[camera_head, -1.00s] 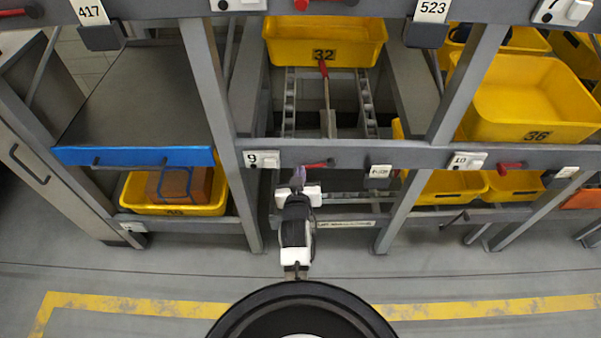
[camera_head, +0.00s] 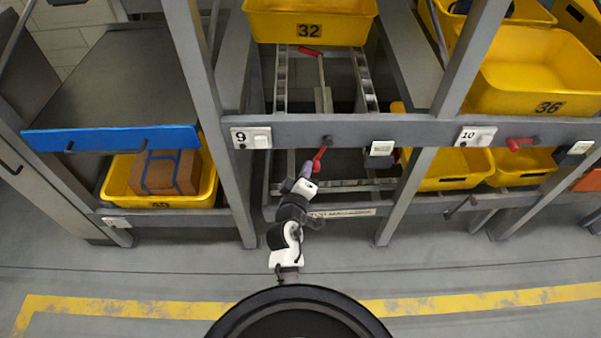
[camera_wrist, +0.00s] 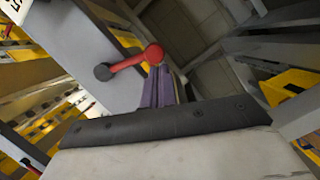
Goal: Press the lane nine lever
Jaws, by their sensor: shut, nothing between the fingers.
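The lane nine lever (camera_head: 320,158) is red and hangs from its dark pivot on the grey beam, right of the "9" label (camera_head: 240,138). It angles down and slightly left. In the wrist view the lever (camera_wrist: 134,61) shows a round red end and a black pivot. My gripper (camera_head: 307,168) is at the lever's lower end, its purple fingers shut and empty. In the wrist view my gripper's fingertips (camera_wrist: 164,72) lie right at the lever's round end; I cannot tell whether they touch. Yellow tray 32 (camera_head: 309,31) sits on the lane above and behind the beam.
A second red handle (camera_head: 310,51) lies sideways atop the bar between the rails. A white box (camera_head: 381,148) is on the beam to the right, then the lane 10 label (camera_head: 477,136) and its red lever (camera_head: 521,144). A grey post (camera_head: 210,120) stands left.

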